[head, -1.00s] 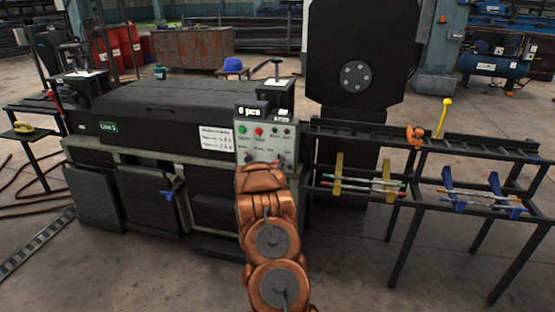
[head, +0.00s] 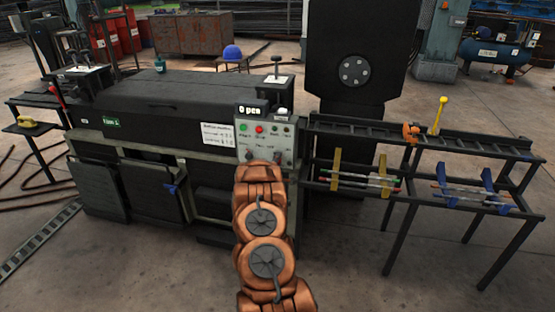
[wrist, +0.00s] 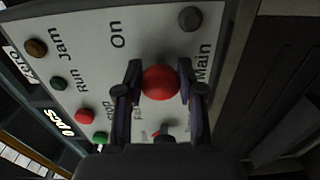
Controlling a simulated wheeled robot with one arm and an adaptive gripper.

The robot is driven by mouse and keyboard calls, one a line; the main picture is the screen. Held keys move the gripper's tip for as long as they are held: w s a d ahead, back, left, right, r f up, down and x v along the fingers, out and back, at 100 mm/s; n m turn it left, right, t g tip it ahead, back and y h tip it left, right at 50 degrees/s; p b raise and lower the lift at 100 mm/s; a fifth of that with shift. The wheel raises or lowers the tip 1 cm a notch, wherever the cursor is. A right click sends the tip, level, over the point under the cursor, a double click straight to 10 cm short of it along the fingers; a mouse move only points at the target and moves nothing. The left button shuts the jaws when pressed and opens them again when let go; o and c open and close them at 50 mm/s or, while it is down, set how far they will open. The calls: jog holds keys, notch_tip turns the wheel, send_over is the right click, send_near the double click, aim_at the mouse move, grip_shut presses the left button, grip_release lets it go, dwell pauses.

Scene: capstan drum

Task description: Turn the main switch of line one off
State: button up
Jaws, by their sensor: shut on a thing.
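The grey control panel (head: 285,150) is at the right end of the long dark machine, above my copper-coloured arm. In the wrist view the panel face (wrist: 95,25) appears turned sideways. A round red knob (wrist: 160,82) sits beside the word "Main", with "On" printed on its other side. My gripper (wrist: 160,85) is shut on this red knob, one finger on each side. The print near the gripper's base is partly hidden, so I cannot read the knob's setting for certain. In the head view my arm hides the gripper and the knob.
A dark knob (wrist: 166,131) is close to the gripper's base, and a grey button (wrist: 190,18) is beyond the fingertips. Red and green buttons (wrist: 85,116) line the panel's other side. A black rack (head: 420,140) with rods stands at right. Open floor lies in front.

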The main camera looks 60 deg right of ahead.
jog(key=shift+w+n, duration=0.15)
jog(key=shift+n, duration=0.15)
jog(key=o, duration=1.2)
jog(key=shift+c, duration=0.2)
jog(key=v, duration=1.2)
